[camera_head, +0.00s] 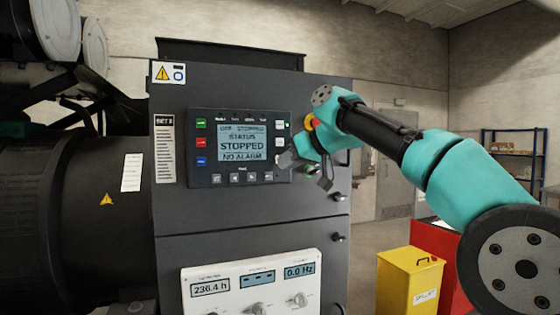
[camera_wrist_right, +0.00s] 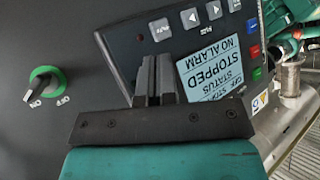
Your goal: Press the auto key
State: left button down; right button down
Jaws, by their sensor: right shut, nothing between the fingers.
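The genset controller panel (camera_head: 240,187) is on the dark cabinet face, its display (camera_head: 242,146) reading "STATUS STOPPED NO ALARM". Green (camera_head: 201,124), red (camera_head: 201,142) and blue (camera_head: 201,161) keys line its left side; pale keys (camera_head: 280,125) are on its right and a row of grey keys (camera_head: 217,179) runs below. I cannot read which key is the auto key. Contact cannot be told. My left gripper is out of view.
A green-ringed rotary switch (camera_wrist_right: 47,84) is on the cabinet face. A lower white meter panel (camera_head: 250,290) has knobs and small displays. A yellow bin (camera_head: 407,283) and a red box (camera_head: 440,262) stand right of the cabinet. The large dark generator body (camera_head: 75,215) is at left.

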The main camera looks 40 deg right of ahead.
jog(key=shift+w+d, duration=0.2)
jog(key=shift+w, duration=0.25)
dwell(0.6)
jog(key=shift+s, duration=0.1)
jog(key=shift+s+a, duration=0.4)
jog(key=shift+s, duration=0.35)
jog(key=s+a, duration=0.2)
jog(key=s, duration=0.3)
jog(key=shift+s+a, duration=0.2)
jog(key=shift+s, duration=0.05)
dwell(0.3)
dwell(0.7)
